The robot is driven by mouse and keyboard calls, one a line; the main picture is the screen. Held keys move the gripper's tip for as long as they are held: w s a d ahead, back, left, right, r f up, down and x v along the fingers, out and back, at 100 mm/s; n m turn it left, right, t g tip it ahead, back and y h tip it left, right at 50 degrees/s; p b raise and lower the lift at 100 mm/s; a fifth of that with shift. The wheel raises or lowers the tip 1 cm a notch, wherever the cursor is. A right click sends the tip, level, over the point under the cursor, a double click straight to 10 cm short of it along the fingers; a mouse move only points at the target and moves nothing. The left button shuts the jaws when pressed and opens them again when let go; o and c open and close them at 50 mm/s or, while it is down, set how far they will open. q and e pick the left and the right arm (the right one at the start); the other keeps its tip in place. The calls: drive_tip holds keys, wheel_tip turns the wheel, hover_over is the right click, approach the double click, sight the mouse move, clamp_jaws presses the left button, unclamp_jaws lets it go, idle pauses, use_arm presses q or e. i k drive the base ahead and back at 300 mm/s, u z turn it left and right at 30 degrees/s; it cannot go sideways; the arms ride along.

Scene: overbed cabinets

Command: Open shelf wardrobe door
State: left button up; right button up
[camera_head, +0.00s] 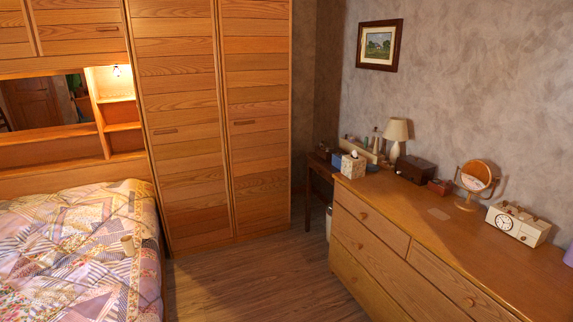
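A tall wooden wardrobe with two slatted doors stands in the middle of the head view, behind the floor. Its left door (180,180) and right door (258,170) both look shut. The left door has a small horizontal wooden handle (166,131) near its left edge. The right door has a similar handle (243,123), also nearer its left edge. I cannot tell which door has shelves behind it. Neither of my grippers shows in this view.
A bed (75,245) with a patchwork quilt fills the lower left, close to the left door. A long wooden dresser (385,250) stands along the right wall. Bare wood floor (245,280) lies between them, in front of the wardrobe. A dark side table (320,171) stands right of the wardrobe.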

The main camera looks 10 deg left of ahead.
sight(173, 43)
drive_tip(key=i, duration=2.2)
drive_tip(key=u, duration=0.95)
drive_tip(key=i, duration=1.8)
drive_tip(key=u, duration=1.1)
